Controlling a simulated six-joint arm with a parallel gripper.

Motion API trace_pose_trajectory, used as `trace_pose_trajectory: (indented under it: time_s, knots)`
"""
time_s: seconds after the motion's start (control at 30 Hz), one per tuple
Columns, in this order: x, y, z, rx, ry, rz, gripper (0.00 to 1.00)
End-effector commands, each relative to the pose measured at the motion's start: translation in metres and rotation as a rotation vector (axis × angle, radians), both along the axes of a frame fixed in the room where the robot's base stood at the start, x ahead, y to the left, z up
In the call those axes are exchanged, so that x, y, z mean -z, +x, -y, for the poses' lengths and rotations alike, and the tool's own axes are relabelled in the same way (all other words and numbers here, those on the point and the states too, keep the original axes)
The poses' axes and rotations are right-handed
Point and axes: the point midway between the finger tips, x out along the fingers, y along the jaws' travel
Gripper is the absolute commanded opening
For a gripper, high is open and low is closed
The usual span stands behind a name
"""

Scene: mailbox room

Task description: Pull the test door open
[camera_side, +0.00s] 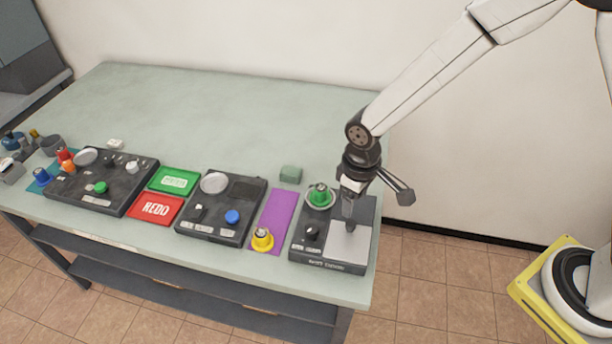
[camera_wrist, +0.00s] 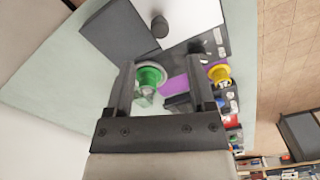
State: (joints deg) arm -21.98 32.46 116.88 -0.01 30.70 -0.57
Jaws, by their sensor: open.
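The test door appears to be the flat light-grey plate (camera_side: 348,246) on the right-hand dark console (camera_side: 304,258). In the wrist view my gripper (camera_wrist: 160,58) is open, with nothing held between the fingers. The knob is beyond the fingertips; I cannot tell the exact gap.
A green button (camera_side: 320,196) and a black knob (camera_side: 311,231) sit left of the door. A yellow button (camera_side: 262,240) stands on a purple mat (camera_side: 276,213). A green block (camera_side: 291,174) lies behind. More consoles fill the left; the table's rear (camera_side: 230,105) is clear.

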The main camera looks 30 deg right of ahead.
Motion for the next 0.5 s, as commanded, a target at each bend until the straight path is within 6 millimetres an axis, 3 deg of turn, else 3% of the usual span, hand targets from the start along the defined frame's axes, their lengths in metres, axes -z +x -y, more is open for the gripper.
trace_pose_trajectory:
  time_s: [0.5]
  knots:
    - [0.049,0.000,0.001,0.001,-0.002,-0.001,0.70]
